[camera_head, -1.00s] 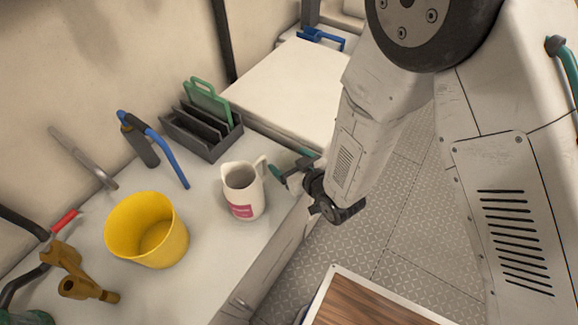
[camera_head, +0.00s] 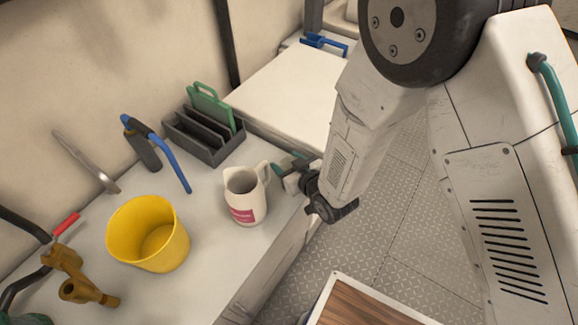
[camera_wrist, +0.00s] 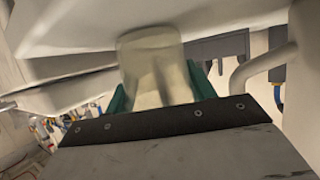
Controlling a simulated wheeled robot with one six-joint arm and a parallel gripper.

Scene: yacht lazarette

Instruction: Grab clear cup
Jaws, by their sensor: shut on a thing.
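The clear cup (camera_wrist: 155,70) is see-through and slightly yellowish, and it stands between the teal fingers of my gripper (camera_wrist: 160,88) in the wrist view. The fingers are shut on it, one on each side. The dark bar of my gripper hides its lower part. In the head view my gripper (camera_head: 291,171) is at the right edge of the white counter, just right of a white jug (camera_head: 246,196). The cup is hard to make out there.
The jug's handle (camera_wrist: 240,72) shows close on the right in the wrist view. A yellow bucket (camera_head: 148,235), a grey rack (camera_head: 205,138) with a green item and a blue-handled tool (camera_head: 170,155) stand on the counter. A wood-topped surface (camera_head: 375,305) is at the front.

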